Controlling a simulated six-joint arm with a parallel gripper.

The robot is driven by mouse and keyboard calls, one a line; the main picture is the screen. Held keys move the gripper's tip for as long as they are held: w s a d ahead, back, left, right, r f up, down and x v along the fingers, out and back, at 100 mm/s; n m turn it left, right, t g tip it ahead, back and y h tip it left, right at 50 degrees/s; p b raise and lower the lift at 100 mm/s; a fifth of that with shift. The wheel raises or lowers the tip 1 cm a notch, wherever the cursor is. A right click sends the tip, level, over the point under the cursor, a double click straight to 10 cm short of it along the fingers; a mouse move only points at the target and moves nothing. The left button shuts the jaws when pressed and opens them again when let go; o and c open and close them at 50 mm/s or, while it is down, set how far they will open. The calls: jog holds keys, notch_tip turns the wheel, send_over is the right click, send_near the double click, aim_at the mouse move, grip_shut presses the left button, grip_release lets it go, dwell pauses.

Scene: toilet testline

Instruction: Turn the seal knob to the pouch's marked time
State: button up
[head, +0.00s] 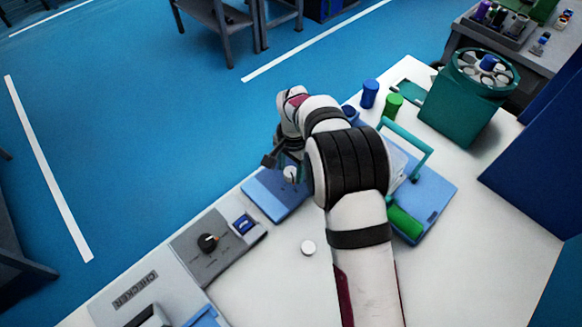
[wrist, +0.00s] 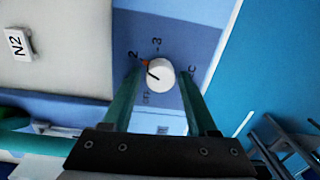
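The seal knob (wrist: 161,75) is a round white dial on a blue panel (wrist: 190,38), with markings that read 2, 3, OFF and SEC. A dark line on its face points up and left, towards a small orange mark beside the 2. In the head view the knob (head: 291,175) shows small on the blue panel (head: 268,195). My gripper (wrist: 158,85) is open, its two teal fingers either side of the knob with narrow gaps showing. I cannot tell how far the tips are above the panel. I cannot make out a pouch or its marked time.
A grey panel with a black knob (head: 207,243) stands nearer, by a CHECKER plate (head: 135,290).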

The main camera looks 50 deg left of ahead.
aim_at(293, 173)
jog(key=shift+o, duration=0.8)
notch_tip(293, 173, up, 16)
jog(key=shift+d, duration=0.35)
jog(key=shift+f, duration=0.1)
jog(key=w+d+r+m, duration=0.1)
jog(key=w+d+r, duration=0.15)
jog(key=d, duration=0.45)
jog(key=w+d+r+m, duration=0.1)
jog(key=d+r, duration=0.2)
jog(key=d, duration=0.3)
jog(key=s+d+r+m, duration=0.1)
jog(key=s+d, duration=0.2)
jog(key=d, duration=0.5)
jog(key=s+d+r+m, duration=0.1)
jog(key=s+d, duration=0.1)
jog(key=d, duration=0.6)
jog(key=s+d+f+m+y, duration=0.1)
jog(key=s+d+f, duration=0.3)
jog(key=s+d, duration=0.5)
jog(key=s+m, duration=0.1)
jog(key=s, duration=0.3)
jog(key=shift+d+f+m, duration=0.3)
jog(key=shift+f, duration=0.05)
